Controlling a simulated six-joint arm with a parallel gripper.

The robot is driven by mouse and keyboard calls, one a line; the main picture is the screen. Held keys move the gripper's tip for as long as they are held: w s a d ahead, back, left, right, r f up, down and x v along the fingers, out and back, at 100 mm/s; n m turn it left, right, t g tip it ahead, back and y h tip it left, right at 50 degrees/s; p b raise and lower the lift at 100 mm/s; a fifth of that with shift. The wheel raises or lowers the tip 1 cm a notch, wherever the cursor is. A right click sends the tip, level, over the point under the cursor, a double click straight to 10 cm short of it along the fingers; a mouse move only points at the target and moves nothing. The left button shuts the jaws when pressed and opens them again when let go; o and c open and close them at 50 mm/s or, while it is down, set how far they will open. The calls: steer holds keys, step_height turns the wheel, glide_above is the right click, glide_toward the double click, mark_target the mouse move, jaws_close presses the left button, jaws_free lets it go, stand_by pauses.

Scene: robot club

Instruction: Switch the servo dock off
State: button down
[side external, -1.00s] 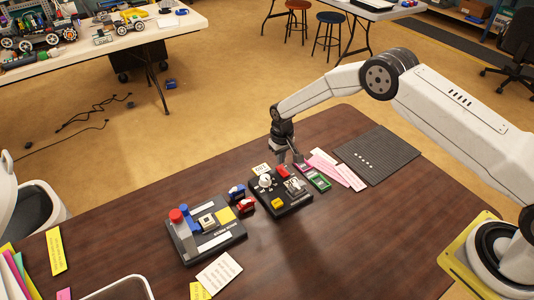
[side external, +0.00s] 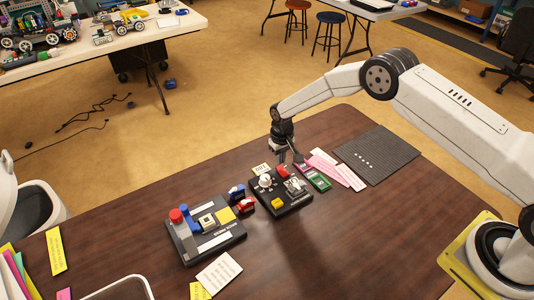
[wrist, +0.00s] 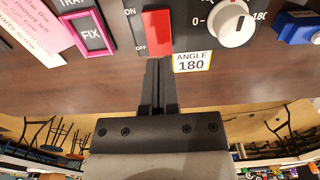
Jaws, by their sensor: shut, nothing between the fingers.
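The servo dock (side external: 292,209) is a black panel on the dark wooden table. It carries a red rocker switch (wrist: 157,32), a white knob (wrist: 233,22) and a yellow button (side external: 277,203). In the wrist view the switch is marked ON at its upper end and OFF at its lower end. A label reading "ANGLE 180" (wrist: 192,61) sits beside the switch. My gripper (wrist: 158,64) is shut and empty, its tips at the OFF end of the switch. I cannot tell whether they touch it. In the side view my gripper (side external: 284,160) is at the dock's far edge.
A second black panel (side external: 205,252) with a red-topped post stands to the left, with small blue and red blocks (side external: 246,205) between. Pink strips, a green card (side external: 319,181) and a dark grey mat (side external: 376,155) lie to the right. The front right of the table is clear.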

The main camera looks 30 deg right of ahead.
mark_target(281, 168)
steer(key=shift+f, duration=1.25)
stand_by(1.6)
steer(key=shift+r, duration=3.55)
steer(key=shift+r, duration=0.1)
